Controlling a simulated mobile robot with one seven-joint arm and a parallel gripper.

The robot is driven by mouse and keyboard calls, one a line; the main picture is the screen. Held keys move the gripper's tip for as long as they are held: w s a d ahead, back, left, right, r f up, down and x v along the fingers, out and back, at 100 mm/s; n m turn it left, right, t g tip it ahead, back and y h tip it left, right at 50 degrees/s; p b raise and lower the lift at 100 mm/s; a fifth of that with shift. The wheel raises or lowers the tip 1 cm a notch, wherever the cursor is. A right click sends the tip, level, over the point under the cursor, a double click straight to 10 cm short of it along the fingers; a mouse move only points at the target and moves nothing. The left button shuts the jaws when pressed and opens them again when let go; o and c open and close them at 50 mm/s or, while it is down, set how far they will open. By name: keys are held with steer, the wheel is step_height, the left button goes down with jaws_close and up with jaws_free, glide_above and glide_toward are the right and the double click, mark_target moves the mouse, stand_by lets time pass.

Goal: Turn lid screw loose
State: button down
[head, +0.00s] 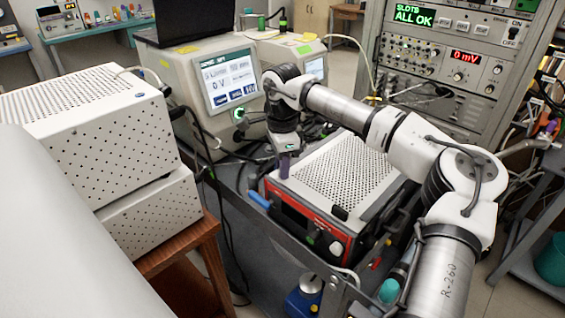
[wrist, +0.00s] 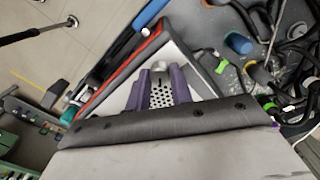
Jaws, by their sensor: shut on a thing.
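The device with the red-edged front and perforated grey lid (head: 345,168) sits on the dark cart. Its lid also shows in the wrist view (wrist: 205,85). My gripper (head: 284,176) points down at the device's left corner. In the wrist view my gripper's purple fingers (wrist: 159,72) are close together at that corner. The small silvery lid screw (wrist: 159,65) shows at the fingertips, and my gripper is shut on it. In the head view the screw is hidden behind the fingers. Whether the screw has turned cannot be told.
A white perforated cabinet (head: 90,130) stands at the left. A monitor unit (head: 225,85) is behind the gripper, and an instrument rack (head: 450,60) is at the back right. A blue handle (head: 258,199) lies beside the device. Loose cables hang around the cart.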

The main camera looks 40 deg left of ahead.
steer(key=n, duration=0.4)
steer(key=shift+n, duration=0.4)
stand_by(0.4)
steer(key=c, duration=1.2)
jaws_free()
steer(key=shift+c, duration=0.2)
step_height(320, 180, up, 14)
steer(key=b, duration=0.1)
steer(key=shift+a, duration=0.15)
steer(key=shift+f, duration=0.15)
